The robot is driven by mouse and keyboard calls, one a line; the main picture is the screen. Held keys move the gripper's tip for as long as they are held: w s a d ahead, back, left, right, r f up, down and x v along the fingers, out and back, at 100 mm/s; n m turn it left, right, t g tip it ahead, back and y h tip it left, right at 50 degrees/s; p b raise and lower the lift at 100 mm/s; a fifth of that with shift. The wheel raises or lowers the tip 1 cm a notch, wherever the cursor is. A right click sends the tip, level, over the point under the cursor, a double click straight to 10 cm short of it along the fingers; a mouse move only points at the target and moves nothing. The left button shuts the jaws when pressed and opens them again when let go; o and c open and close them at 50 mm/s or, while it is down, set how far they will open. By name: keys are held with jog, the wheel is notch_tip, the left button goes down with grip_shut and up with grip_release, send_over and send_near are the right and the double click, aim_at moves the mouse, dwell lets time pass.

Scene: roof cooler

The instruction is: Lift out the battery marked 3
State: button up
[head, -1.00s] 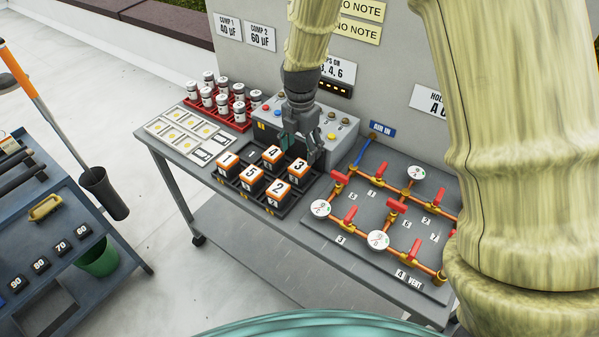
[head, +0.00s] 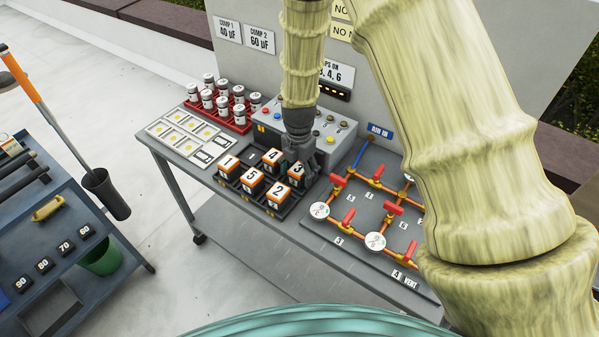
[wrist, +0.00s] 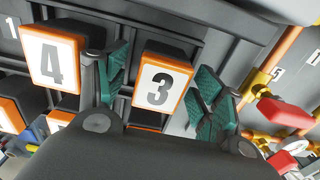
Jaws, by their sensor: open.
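The battery marked 3 (head: 296,170) is an orange-and-white topped block in the right part of the black battery tray (head: 243,190). In the wrist view the battery marked 3 (wrist: 162,85) lies between the two green-padded fingers of my gripper (wrist: 165,90). My gripper (head: 303,168) is open, with a finger on either side of that battery; I cannot tell whether the pads touch it. The battery marked 4 (wrist: 52,62) sits just left of the left finger. In the head view my gripper partly hides the battery marked 3.
Batteries marked 1 (head: 229,161), 5 (head: 252,174) and 2 (head: 278,193) stand close by in the tray. A grey box with buttons (head: 330,132) stands behind. A pipe board with red valves (head: 345,215) is to the right. A red rack of white cans (head: 240,122) is at the back left.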

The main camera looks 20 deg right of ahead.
jog(key=shift+f, duration=0.75)
jog(key=shift+c, duration=0.4)
jog(key=c, duration=1.3)
jog(key=shift+o, duration=0.2)
jog(key=shift+w+r, duration=0.1)
jog(key=shift+r, duration=0.1)
